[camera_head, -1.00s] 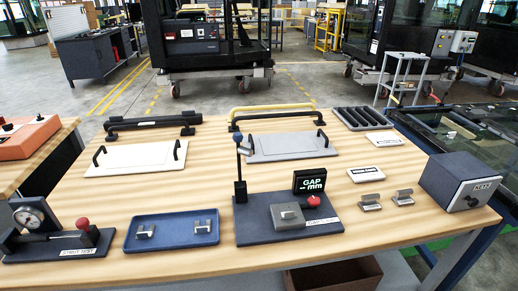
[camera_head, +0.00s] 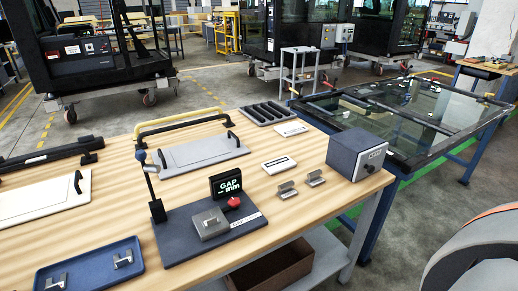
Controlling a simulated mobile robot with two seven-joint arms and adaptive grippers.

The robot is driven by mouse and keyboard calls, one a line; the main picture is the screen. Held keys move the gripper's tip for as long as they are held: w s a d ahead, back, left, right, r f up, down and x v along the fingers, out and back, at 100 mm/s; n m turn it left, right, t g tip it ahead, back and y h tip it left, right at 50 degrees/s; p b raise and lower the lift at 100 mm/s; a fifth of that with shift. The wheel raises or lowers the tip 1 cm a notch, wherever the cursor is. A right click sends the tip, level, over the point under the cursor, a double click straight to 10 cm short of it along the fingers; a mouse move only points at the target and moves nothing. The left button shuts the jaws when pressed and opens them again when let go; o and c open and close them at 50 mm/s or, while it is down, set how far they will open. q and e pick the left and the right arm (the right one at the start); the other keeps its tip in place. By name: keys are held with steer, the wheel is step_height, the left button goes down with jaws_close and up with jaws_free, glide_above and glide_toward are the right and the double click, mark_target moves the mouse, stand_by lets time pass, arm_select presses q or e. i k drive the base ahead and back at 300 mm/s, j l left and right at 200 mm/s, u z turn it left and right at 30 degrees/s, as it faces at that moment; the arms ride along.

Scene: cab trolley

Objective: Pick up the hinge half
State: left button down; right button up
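Several small grey metal pieces look like hinge halves; I cannot tell which one the task means. One metal piece (camera_head: 287,190) and another beside it (camera_head: 315,178) lie on the wooden table in front of the blue-grey box. One metal piece (camera_head: 208,222) sits on the block of the gap gauge. In the blue tray (camera_head: 92,270) at the lower left lie two more, a left piece (camera_head: 56,282) and a right piece (camera_head: 123,259). Neither of my grippers is in view.
The gap gauge (camera_head: 180,240) has an upright lever, a red knob and a "GAP mm" display (camera_head: 226,185). A blue-grey box (camera_head: 356,155) stands at the table's right corner. A glass-topped frame (camera_head: 420,125) stands beyond. A brown bin (camera_head: 270,268) sits below the table edge.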

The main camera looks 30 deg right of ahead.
mark_target(287, 192)
steer(key=z, duration=1.15)
